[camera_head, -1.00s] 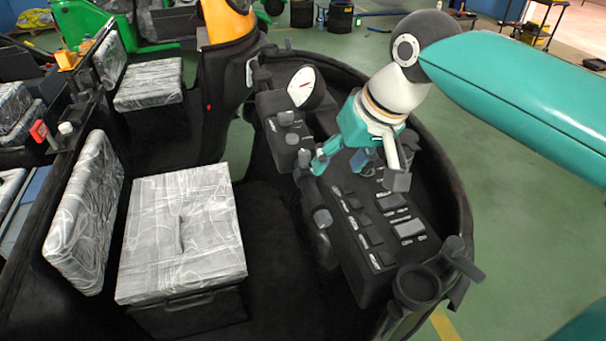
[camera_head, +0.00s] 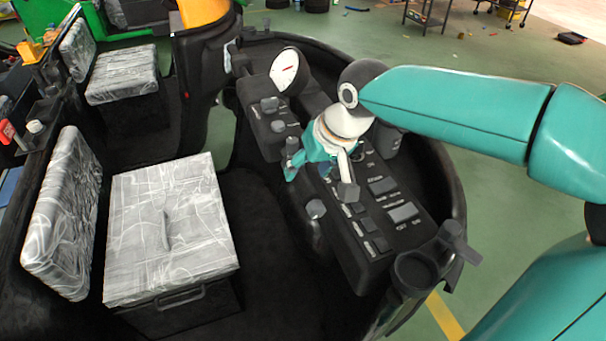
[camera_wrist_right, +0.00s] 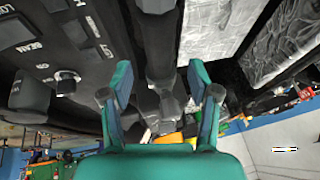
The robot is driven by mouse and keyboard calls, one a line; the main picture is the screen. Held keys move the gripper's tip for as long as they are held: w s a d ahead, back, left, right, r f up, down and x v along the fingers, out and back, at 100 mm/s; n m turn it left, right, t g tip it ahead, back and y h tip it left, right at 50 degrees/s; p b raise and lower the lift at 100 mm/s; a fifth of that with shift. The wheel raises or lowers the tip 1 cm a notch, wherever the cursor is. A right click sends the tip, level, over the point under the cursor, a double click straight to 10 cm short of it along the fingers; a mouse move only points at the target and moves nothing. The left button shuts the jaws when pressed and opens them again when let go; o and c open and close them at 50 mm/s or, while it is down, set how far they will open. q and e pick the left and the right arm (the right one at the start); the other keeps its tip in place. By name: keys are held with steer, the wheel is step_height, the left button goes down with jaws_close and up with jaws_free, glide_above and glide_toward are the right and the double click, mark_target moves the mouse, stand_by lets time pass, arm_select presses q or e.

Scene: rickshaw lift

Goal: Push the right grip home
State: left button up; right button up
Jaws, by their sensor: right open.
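The right grip (camera_head: 316,209) appears to be the grey-ended handle on the near left side of the black control panel (camera_head: 352,247). Another grey-ended grip (camera_head: 292,147) stands farther back. My right gripper (camera_head: 306,172) hangs over the panel's left side, just beyond the nearer grip. In the right wrist view my right gripper (camera_wrist_right: 158,88) has its teal fingers spread, with dark handle parts (camera_wrist_right: 168,104) ahead between them. I cannot tell whether the fingers touch these, or which grip they belong to. My left gripper is not in view.
A round gauge (camera_head: 286,70) stands behind the panel. A cup holder (camera_head: 416,272) with a grey lever beside it is at the near right. A plastic-wrapped seat (camera_head: 135,245) is at the left. Dark open floor lies between seat and panel.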

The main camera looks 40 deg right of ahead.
mark_target(304, 176)
steer(key=shift+x, duration=1.8)
jaws_close()
